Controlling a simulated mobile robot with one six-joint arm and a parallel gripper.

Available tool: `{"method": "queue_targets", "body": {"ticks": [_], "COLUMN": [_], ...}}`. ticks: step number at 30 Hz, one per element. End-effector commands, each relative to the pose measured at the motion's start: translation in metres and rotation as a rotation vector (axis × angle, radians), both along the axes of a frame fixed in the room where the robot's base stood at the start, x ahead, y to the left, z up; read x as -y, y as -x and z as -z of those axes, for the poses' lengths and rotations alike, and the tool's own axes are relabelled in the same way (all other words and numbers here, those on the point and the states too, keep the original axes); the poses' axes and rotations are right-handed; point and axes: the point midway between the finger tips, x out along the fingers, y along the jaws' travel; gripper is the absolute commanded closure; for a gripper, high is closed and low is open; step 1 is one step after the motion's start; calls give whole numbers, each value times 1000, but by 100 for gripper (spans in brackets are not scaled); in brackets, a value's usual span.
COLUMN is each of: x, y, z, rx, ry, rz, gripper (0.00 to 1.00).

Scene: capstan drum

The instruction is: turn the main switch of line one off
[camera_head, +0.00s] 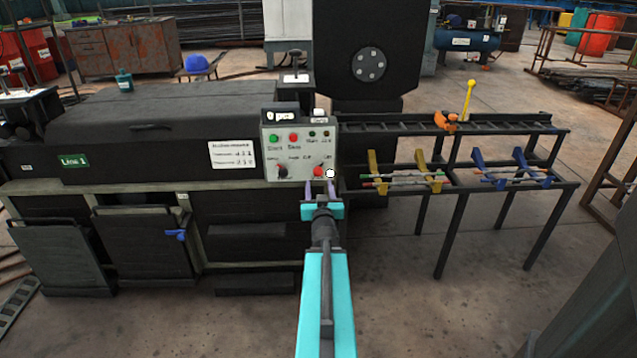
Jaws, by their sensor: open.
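The grey control panel (299,153) stands at the right end of the dark machine, which bears a green "Line 1" label (75,161). The panel has a green button (273,138), a red button (293,138), small lamps, a black knob (281,171) and a red knob (318,171). A small white round thing (330,173) shows beside the red knob. I cannot tell which control is the main switch or how it is set; the lettering is too small. My gripper (320,186) is open, its two fingers pointing at the panel's lower right, just below the red knob. Contact cannot be told.
A black rack (450,128) with yellow and blue holders extends right of the panel. A dark upright housing (368,60) rises behind it. Dark doors (146,243) hang on the machine's front at left, one with a blue handle. The floor in front is clear.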

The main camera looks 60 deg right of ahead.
Motion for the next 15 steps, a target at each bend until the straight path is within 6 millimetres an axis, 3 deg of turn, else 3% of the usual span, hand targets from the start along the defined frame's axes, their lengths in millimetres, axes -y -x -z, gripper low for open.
{"method": "queue_targets", "body": {"ticks": [15], "x": [5], "y": [-1], "z": [2], "rx": [-1], "ry": [3], "rz": [7], "gripper": [52]}}
